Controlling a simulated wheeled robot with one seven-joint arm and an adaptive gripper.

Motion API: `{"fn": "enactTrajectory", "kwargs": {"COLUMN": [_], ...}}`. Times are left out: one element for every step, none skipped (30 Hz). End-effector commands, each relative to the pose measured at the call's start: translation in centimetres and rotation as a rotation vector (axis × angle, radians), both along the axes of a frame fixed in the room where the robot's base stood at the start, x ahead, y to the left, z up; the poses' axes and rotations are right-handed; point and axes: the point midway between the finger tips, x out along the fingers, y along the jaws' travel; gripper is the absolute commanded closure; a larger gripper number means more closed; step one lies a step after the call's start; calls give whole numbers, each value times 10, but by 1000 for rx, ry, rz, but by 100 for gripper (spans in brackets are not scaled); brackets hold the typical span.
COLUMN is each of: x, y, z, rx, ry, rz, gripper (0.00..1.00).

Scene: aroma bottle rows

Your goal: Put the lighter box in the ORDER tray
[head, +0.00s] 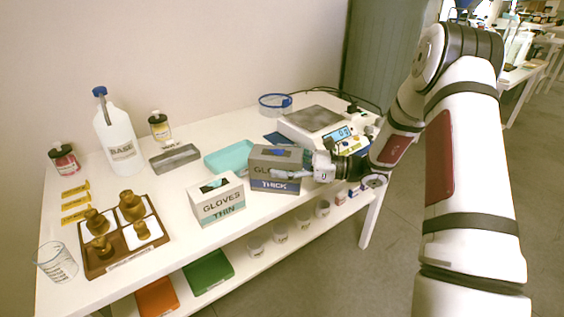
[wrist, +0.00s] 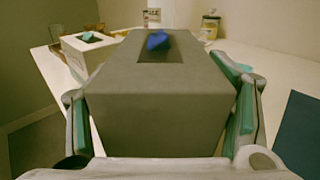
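The grey THICK gloves box (head: 270,180) stands on the white table with a blue glove at its top opening. The white THIN gloves box (head: 217,205) stands to its left and also shows in the wrist view (wrist: 95,62). My gripper (head: 308,171) is at the right end of the THICK box. In the wrist view its fingers lie along both sides of the THICK box (wrist: 155,120), close against it; whether they press on it I cannot tell. A teal tray (head: 214,162) lies behind the boxes. I can read no ORDER label.
A scale (head: 312,120) with a display that seems to read 0 is behind my gripper. A green tray (head: 208,272) and an orange tray (head: 157,297) are on the lower shelf.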

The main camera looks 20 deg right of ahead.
Motion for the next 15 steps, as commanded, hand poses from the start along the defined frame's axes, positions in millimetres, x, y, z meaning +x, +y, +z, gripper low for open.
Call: {"fn": "enactTrajectory", "kwargs": {"x": [0, 0, 0, 0, 0, 0, 0, 0, 0, 0, 0, -1, -2, -3, -6], "y": [0, 0, 0, 0, 0, 0, 0, 0, 0, 0, 0, -1, -4, -7, -12], "z": [0, 0, 0, 0, 0, 0, 0, 0, 1, 1, 3, 4, 3, 3, 3], "rx": [0, 0, 0, 0, 0, 0, 0, 0, 0, 0, 0, 0, 0, 0, 0], "ry": [0, 0, 0, 0, 0, 0, 0, 0, 0, -1, -1, -1, 0, 0, 0], "rz": [0, 0, 0, 0, 0, 0, 0, 0, 0, 0, 0, -1, -2, -2, -3], "gripper": [18, 18, 18, 18, 18, 18, 18, 18, 18, 18, 18, 18, 18, 18, 18]}}
